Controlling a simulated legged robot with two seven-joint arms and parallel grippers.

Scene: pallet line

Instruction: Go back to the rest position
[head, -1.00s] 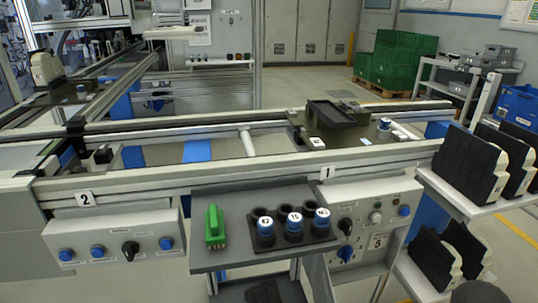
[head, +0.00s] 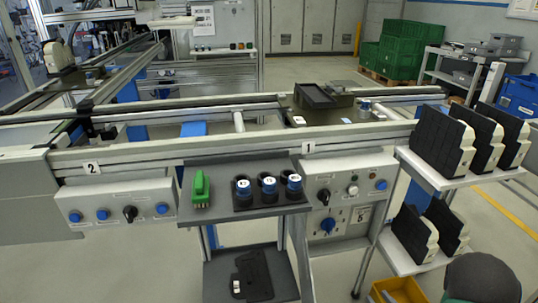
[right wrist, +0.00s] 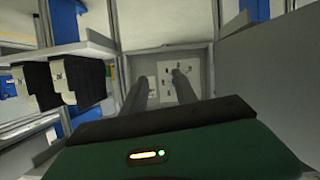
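My right gripper (right wrist: 159,88) shows in the right wrist view as two dark fingers, spread apart with nothing between them. Beyond the fingertips is a pale panel (right wrist: 168,77) with small dark parts on it. In the head view only a dark rounded part of my right arm shows at the lower right corner, and its fingers cannot be made out. My left gripper is outside both views.
A conveyor with a grey shelf (head: 222,212) stands ahead, holding a green part (head: 201,190) and several blue-topped cylinders. At right, a white rack (head: 462,184) holds black-and-white modules, with a yellow bin (head: 400,291) below. Floor is open at lower left (head: 110,270).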

